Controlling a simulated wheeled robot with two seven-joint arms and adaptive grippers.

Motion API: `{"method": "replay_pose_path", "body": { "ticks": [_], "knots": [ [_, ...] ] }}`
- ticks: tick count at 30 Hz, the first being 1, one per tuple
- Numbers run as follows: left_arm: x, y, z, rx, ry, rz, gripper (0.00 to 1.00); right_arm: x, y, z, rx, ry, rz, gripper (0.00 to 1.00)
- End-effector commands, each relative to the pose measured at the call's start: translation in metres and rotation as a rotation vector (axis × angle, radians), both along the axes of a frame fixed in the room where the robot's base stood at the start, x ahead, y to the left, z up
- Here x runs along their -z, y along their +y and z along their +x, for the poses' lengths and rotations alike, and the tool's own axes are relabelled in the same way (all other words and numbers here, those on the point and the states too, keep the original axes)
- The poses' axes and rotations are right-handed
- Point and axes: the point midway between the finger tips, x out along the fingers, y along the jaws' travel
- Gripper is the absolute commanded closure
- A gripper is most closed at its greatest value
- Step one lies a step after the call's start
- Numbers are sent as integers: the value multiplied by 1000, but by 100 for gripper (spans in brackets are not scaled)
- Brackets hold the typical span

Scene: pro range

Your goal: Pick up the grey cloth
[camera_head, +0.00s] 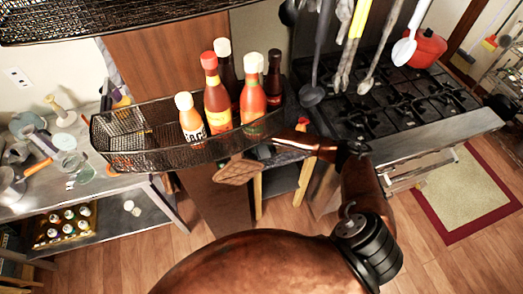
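My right arm comes up from the bottom right, and its narrow dark end (292,138) reaches left to the front of the wire basket. The finger opening is too small and dark to make out. A tan-brown quilted piece (238,170) hangs just below the basket, left of that end; I cannot tell whether the gripper touches it. A dark grey surface (285,157) shows on a small stand under the arm, partly hidden. I cannot pick out a clearly grey cloth. My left gripper is not in view.
The black wire basket (120,135) holds several sauce bottles (217,100). A gas stove (420,105) with a red pot (428,47) stands right, with utensils (312,92) hanging in front. A cluttered steel table (115,183) is left. Wooden floor and a rug (455,195) are clear at lower right.

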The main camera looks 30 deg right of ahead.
Motion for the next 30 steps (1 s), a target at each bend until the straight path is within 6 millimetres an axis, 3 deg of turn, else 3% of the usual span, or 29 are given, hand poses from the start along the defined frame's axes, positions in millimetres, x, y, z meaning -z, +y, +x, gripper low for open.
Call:
{"method": "replay_pose_path", "body": {
  "ticks": [12,20,30],
  "knots": [
    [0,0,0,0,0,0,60,0,0,0,0,0,0,81],
    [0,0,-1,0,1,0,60,-5,0,1,0,-2,0,81],
    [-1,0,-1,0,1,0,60,-65,-1,1,0,-4,-1,81]
  ]
}}
